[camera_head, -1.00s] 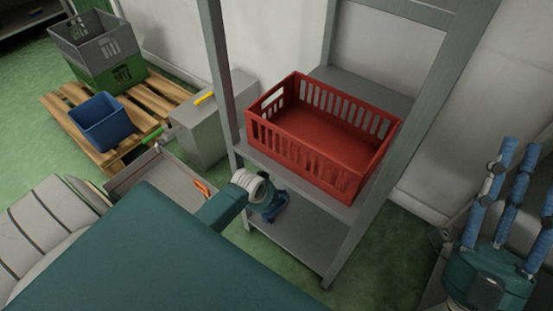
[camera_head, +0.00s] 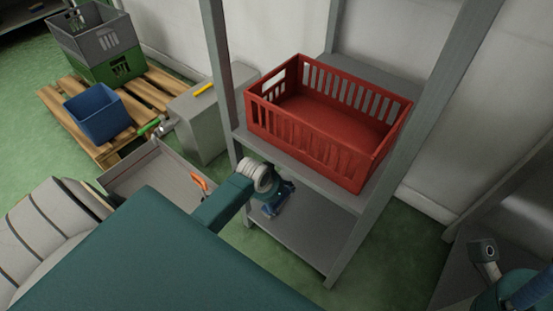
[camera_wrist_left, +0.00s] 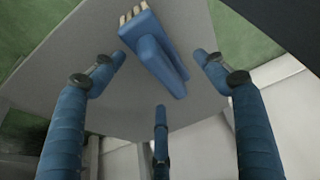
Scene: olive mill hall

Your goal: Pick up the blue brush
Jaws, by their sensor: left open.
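The blue brush (camera_wrist_left: 150,48) with pale bristles lies on the grey lower shelf (camera_head: 300,232), as seen in the left wrist view. My left gripper (camera_wrist_left: 160,78) is open, with its blue fingers spread around the brush's handle in that picture; I see no finger closed on it. In the head view my left gripper (camera_head: 277,200) reaches in over the lower shelf, below the red crate. There its blue fingers and the brush cannot be told apart clearly. My right gripper (camera_head: 525,292) is only partly in view at the lower right corner, its fingers cut off.
A red crate (camera_head: 330,148) stands on the shelf above, close over my left arm. Grey uprights (camera_head: 219,70) frame the rack. An open metal drawer or tray (camera_head: 150,178) with an orange-handled tool (camera_head: 199,182) is to the left. A pallet (camera_head: 150,90) holds crates and a blue bin (camera_head: 97,112).

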